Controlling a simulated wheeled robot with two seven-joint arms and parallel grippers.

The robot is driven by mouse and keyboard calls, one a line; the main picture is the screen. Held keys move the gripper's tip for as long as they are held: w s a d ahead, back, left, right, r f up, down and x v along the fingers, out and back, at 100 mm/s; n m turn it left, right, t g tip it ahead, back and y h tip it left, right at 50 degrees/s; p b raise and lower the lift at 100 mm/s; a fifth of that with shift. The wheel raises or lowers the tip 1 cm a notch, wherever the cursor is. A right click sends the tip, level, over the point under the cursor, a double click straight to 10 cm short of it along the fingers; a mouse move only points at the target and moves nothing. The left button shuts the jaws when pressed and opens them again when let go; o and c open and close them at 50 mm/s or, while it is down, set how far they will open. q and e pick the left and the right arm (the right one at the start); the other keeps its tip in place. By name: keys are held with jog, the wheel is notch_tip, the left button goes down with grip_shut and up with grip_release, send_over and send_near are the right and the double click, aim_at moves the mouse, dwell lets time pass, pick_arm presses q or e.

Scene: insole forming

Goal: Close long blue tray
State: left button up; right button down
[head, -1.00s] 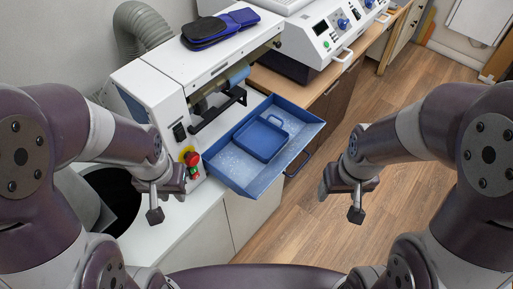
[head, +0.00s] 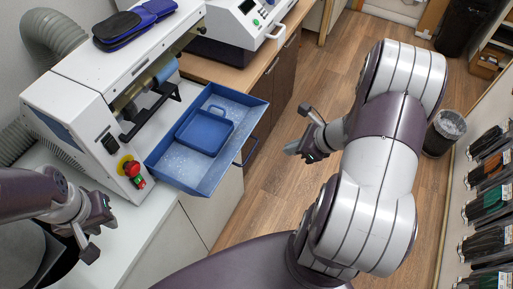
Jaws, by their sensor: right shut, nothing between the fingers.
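The long blue tray (head: 229,157) is a shallow open drawer with a speckled pale floor, sticking out from the front of the white machine (head: 75,95). It is pulled out, with its wall toward the floor at the right. A smaller blue tray (head: 203,133) with a loop handle lies inside it. My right gripper (head: 300,130) is shut and empty, over the floor to the right of the long tray and apart from it. My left gripper (head: 93,232) is at the lower left, below the machine's red button and apart from the tray; its finger gap is unclear.
A red emergency button (head: 131,169) is on the machine, left of the tray. Blue-black insoles (head: 135,25) lie on the machine. A bin (head: 443,133) and shelves stand right. Wooden floor is clear between.

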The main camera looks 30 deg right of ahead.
pick_arm(q)
jog(key=shift+w+d+r+p, duration=0.25)
jog(key=shift+r+p, duration=0.1)
jog(key=shift+p, duration=0.1)
pick_arm(e)
jog(key=w+a+r+x, duration=0.1)
jog(key=x, duration=1)
jog(key=shift+w, duration=0.45)
pick_arm(q)
jog(key=shift+s, duration=0.15)
pick_arm(e)
jog(key=shift+a+f, duration=0.1)
